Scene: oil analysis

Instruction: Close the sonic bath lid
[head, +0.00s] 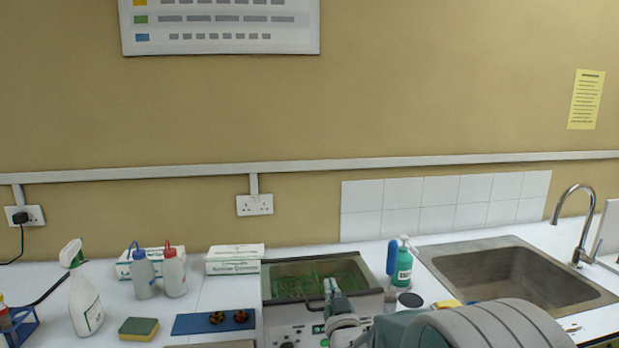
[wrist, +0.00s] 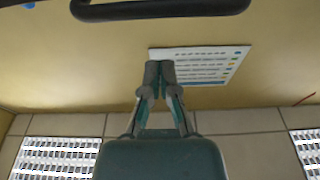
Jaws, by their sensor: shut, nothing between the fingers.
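The sonic bath (head: 292,326) is a metal box with knobs on its front, set in the bench at the lower middle of the head view. Its top shows an open-looking basin with a dark green interior. I cannot make out a separate lid there. My gripper (head: 331,287) shows at the bath's front edge, over its right part; I cannot tell if it touches. In the wrist view my gripper (wrist: 159,75) is shut and empty, fingertips together. A dark bar (wrist: 165,10) crosses the top of that view; I cannot tell whether it belongs to the lid.
A blue mat (head: 190,327) with small dark round parts lies left of the bath, with bottles and boxes (head: 234,260) beyond. My arm covers the lower right bench.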

